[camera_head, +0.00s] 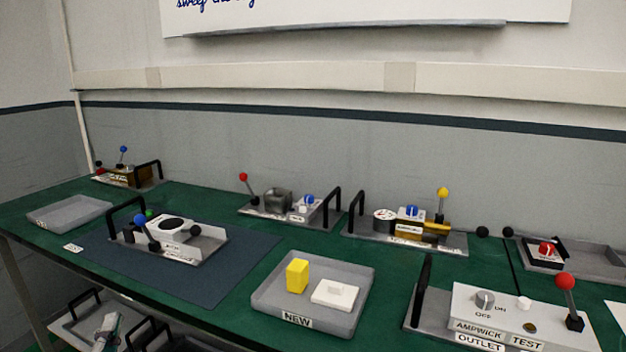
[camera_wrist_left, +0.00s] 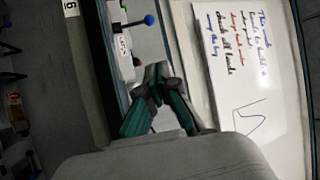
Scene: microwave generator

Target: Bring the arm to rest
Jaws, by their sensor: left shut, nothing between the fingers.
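My left gripper (camera_wrist_left: 160,75) shows in the left wrist view, its dark green-grey fingers coming together at the tips. It is shut with nothing between the fingers. In the left wrist view the fingers stand in front of the table edge, with the whiteboard (camera_wrist_left: 245,70) to the right. In the head view a small pale shape at the lower left, below the table edge, may be part of my left gripper; it is too small to tell. My right gripper is in neither view.
The green table (camera_head: 385,290) carries a grey NEW tray (camera_head: 345,318) with a yellow block (camera_head: 297,276) and a white part (camera_head: 335,294). A device with a blue-knobbed lever (camera_head: 140,220) stands on a dark mat (camera_head: 200,285). Handled trays sit below the table at left.

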